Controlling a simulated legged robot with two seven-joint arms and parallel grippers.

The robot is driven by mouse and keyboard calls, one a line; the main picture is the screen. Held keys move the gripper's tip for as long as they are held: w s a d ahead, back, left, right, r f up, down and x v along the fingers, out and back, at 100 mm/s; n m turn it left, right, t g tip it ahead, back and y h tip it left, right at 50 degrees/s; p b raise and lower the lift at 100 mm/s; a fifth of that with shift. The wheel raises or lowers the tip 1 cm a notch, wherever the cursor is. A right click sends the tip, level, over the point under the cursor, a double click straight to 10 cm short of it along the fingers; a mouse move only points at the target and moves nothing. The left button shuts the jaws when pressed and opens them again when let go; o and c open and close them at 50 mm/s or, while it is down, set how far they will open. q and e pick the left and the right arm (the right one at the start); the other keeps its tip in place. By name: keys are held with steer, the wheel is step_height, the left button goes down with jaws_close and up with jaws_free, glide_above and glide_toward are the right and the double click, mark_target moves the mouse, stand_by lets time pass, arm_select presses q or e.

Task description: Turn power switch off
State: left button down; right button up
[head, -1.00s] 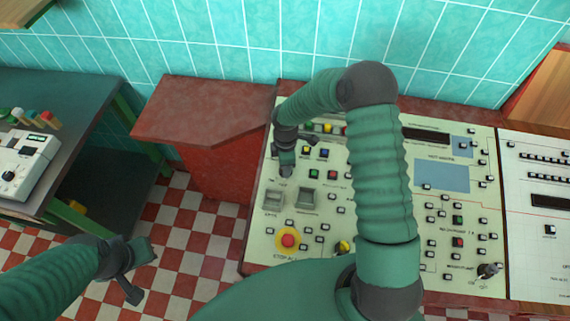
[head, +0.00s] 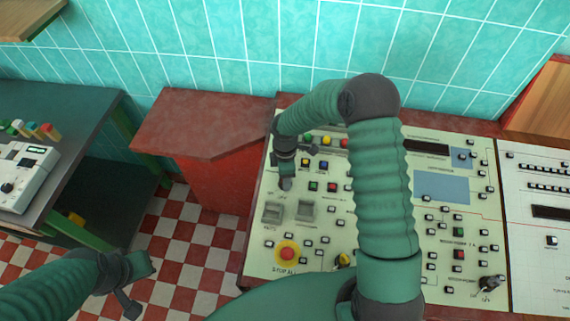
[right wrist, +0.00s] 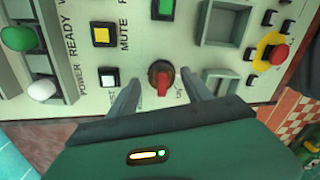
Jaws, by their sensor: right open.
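In the right wrist view, a red rotary switch (right wrist: 161,77) sits on the cream control panel (right wrist: 125,18). My right gripper (right wrist: 165,88) is open, with one finger on each side of the red switch. I cannot tell whether either finger touches it. In the head view, my right gripper (head: 286,182) is low over the panel's left part (head: 325,245) and hides the switch. My left gripper (head: 136,284) hangs over the checkered floor with its fingers apart and nothing between them.
A red stop button on a yellow disc (head: 287,253) and two grey recesses (head: 272,212) are near my right gripper. A lower red cabinet (head: 205,125) stands left of the panel. A dark table (head: 80,115) with a white device (head: 25,175) is farther left.

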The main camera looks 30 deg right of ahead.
step_height(320, 180, up, 16)
steer(key=b, duration=0.1)
steer(key=shift+f, duration=0.15)
